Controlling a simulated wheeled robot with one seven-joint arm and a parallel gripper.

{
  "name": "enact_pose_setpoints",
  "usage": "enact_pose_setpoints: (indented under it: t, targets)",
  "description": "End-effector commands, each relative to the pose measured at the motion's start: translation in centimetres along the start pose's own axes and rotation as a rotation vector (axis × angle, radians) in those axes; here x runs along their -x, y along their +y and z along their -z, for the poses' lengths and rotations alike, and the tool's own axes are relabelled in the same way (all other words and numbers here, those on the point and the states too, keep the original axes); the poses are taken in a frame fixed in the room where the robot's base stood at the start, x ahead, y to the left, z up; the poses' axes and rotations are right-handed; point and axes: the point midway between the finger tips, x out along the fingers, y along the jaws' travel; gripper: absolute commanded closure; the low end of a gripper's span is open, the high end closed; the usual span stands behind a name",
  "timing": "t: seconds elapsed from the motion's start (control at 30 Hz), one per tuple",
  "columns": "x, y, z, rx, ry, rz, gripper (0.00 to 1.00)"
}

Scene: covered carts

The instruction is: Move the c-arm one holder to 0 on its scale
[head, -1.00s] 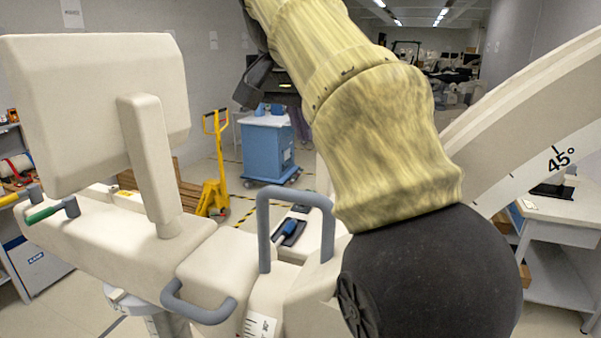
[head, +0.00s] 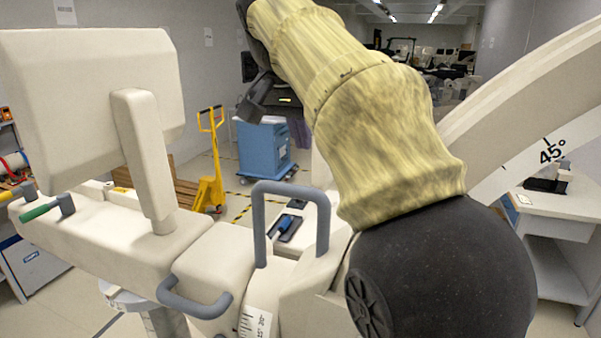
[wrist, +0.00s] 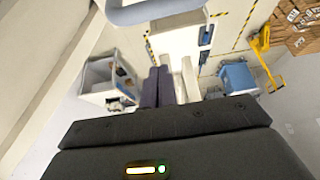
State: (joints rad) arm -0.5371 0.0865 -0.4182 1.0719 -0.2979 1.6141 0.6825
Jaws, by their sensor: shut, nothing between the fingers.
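The c-arm is a large cream device. Its curved arc (head: 560,100) rises at the right of the head view with a 45° mark. A cream block with an upright grey handle (head: 325,215) stands in the middle. A small white scale strip (head: 255,325) shows at the bottom edge; its reading is too small to tell. I cannot tell which part is the holder, and no 0 mark shows. My gripper (wrist: 158,85) is shut and empty, apart from the handle. A grey bar (wrist: 160,10) crosses the top of the wrist view. My arm hides part of the c-arm.
A cream monitor-like panel (head: 85,95) stands at left, with a lower grey handle (head: 195,305) below. A blue cart (head: 262,150) and a yellow pallet truck (head: 210,170) stand behind. A white desk (head: 565,215) is at right. Open floor lies between them.

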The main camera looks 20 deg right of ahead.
Motion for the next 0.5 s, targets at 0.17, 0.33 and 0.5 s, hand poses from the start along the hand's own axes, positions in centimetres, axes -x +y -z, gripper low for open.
enact_pose_setpoints:
  t: [0.17,0.33,0.5]
  targets:
    - [-1.1,0.1,0.0,-0.001,-0.001,-0.001,1.0]
    - [-2.2,0.1,0.1,-0.002,-0.001,-0.001,1.0]
    - [-3.3,0.1,0.1,-0.002,0.0,-0.001,1.0]
